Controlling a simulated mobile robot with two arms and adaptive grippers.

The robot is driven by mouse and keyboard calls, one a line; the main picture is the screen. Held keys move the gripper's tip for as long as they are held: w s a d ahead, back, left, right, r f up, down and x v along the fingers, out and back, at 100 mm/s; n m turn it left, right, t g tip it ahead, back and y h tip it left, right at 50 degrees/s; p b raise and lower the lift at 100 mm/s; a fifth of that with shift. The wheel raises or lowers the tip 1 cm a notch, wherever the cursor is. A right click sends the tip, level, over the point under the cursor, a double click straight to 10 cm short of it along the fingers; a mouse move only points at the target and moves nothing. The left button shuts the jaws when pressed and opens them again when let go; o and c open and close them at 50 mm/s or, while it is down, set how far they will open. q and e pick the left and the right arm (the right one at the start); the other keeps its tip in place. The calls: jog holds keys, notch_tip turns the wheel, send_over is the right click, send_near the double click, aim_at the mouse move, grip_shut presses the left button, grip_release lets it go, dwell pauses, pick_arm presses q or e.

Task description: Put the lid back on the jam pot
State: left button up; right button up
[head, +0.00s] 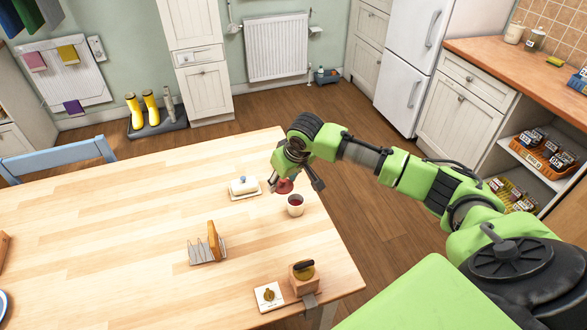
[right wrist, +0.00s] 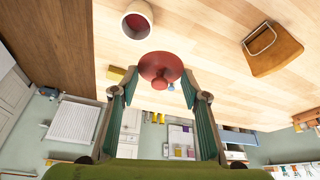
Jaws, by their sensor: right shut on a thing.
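The jam pot (head: 295,208) is a small pale pot with dark red jam inside, standing uncovered on the table near its right edge. It also shows in the right wrist view (right wrist: 148,30). The lid (head: 284,186) is a red disc with a knob; it shows clearly in the right wrist view (right wrist: 158,64). My right gripper (head: 292,187) is shut on the lid and holds it above the table, slightly left of and behind the pot in the head view. The lid is apart from the pot. My left gripper is not in view.
The table's right edge is close to the pot.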

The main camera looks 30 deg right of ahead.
jog(key=shift+w+d+f+b, duration=0.1)
jog(key=shift+d+f+b, duration=0.75)
jog(key=shift+f, duration=0.6)
jog(key=shift+w+d+f+b, duration=0.15)
jog(key=shift+d+f+b, duration=0.7)
jog(key=shift+f, duration=0.65)
jog(key=shift+w+d+f+b, duration=0.1)
jog(key=shift+d+f+b, duration=0.7)
jog(key=shift+f, duration=0.65)
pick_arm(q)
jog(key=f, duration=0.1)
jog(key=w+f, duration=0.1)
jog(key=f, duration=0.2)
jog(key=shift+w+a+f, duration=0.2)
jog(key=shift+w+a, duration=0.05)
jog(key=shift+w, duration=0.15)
pick_arm(e)
jog(key=shift+a, duration=0.1)
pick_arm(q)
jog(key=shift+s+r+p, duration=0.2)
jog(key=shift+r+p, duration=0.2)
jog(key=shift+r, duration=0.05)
pick_arm(e)
jog(key=shift+r, duration=0.1)
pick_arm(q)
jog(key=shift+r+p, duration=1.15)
pick_arm(e)
jog(key=shift+f, duration=0.2)
